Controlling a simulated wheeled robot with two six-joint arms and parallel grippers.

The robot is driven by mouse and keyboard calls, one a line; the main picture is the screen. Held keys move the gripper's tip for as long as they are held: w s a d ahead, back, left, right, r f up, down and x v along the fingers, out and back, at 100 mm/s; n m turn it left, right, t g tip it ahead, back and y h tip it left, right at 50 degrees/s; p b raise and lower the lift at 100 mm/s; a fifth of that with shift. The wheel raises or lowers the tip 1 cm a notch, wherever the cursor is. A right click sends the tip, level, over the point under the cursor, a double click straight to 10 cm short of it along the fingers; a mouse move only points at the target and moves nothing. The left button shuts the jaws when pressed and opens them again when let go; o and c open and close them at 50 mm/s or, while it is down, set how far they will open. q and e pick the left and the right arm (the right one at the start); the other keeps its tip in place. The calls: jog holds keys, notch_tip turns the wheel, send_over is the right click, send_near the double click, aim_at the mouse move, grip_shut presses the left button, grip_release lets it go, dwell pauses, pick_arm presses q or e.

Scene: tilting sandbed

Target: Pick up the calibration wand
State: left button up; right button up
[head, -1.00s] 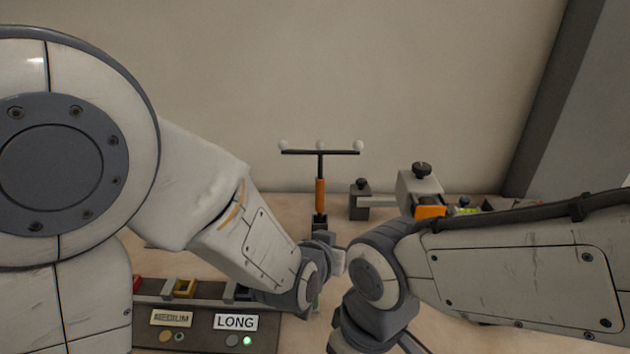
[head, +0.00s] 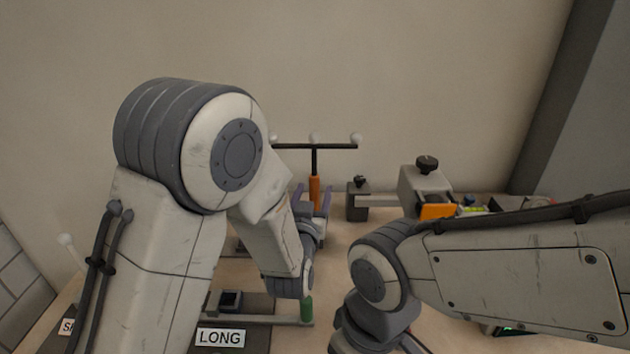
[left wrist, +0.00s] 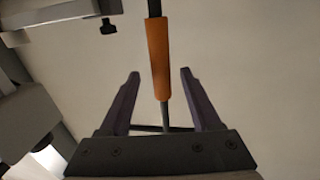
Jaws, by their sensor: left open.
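The calibration wand stands upright near the back wall, with an orange handle (head: 314,189), a dark crossbar and pale balls. Its left ball is partly covered by my left arm, and its lower end is hidden behind the left wrist. My left gripper (head: 313,193) is open, its two purple fingers on either side of the handle in the head view. In the left wrist view the handle (left wrist: 159,62) runs between the open fingers (left wrist: 160,74), with a gap on both sides. I cannot tell how deep it sits. My right arm reaches in from the right; its fingers are not visible.
A grey clamp-like device with a black knob (head: 427,164) and an orange block (head: 437,211) stands right of the wand. A panel with a LONG label (head: 220,337) and a green post (head: 306,309) lie in front. My right forearm fills the lower right.

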pick_arm(q)
jog(key=w, duration=0.2)
jog(key=w+p, duration=0.1)
jog(key=w, duration=0.1)
jog(key=shift+w+d+r, duration=0.1)
jog(key=shift+d+r, duration=0.1)
jog(key=shift+r, duration=0.05)
jog(key=shift+w+d, duration=0.1)
jog(key=shift+w, duration=0.45)
grip_shut()
